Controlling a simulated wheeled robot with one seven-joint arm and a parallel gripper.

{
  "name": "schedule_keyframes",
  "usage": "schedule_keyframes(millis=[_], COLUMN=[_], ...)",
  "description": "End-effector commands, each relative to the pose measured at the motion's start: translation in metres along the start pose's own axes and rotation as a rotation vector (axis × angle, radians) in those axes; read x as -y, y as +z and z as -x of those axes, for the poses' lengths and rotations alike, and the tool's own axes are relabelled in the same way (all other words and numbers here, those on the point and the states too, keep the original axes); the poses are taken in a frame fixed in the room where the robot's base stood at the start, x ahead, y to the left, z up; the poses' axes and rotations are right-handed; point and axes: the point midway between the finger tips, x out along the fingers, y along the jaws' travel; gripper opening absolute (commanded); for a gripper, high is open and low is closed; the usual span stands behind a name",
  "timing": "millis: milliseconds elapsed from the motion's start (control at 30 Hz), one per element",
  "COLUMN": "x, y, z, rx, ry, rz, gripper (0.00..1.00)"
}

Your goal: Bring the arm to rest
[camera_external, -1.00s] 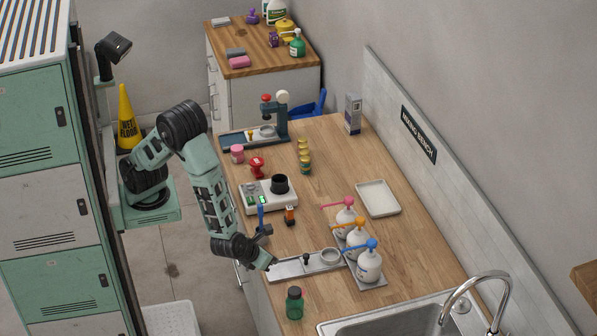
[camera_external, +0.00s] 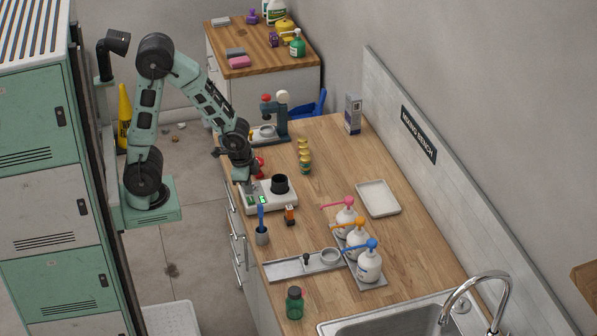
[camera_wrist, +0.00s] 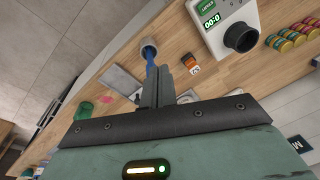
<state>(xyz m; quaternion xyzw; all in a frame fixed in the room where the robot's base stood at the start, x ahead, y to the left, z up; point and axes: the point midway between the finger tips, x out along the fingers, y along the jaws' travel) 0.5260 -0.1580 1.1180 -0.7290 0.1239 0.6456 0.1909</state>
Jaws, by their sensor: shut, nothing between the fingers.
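My arm is raised and bent at the elbow beside the counter's left edge. In the wrist view my gripper's fingers (camera_wrist: 158,70) are together and hold nothing. A grey cup with a blue-handled tool (camera_wrist: 149,52) appears just beyond the fingertips.
The wooden counter (camera_external: 330,190) carries an orange-labelled jar (camera_external: 290,216), a green jar (camera_external: 294,303), pump bottles (camera_external: 369,265), a white tray (camera_external: 378,198) and a press (camera_external: 281,120). Green and grey lockers (camera_external: 40,200) stand at the left.

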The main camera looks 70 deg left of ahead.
Motion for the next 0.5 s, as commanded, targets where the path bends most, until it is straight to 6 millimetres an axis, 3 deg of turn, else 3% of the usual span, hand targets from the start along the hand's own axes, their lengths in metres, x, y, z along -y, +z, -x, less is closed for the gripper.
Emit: schedule_keyframes(millis=[200, 400, 500], x=[0.044, 0.111, 0.13], y=[0.025, 0.106, 0.151], z=[0.019, 0.017, 0.019], rx=[-0.114, 0.008, 0.064], ry=[0.039, -0.004, -0.01], rz=[0.514, 0.785, 0.923], gripper=[0.0, 0.0, 0.0])
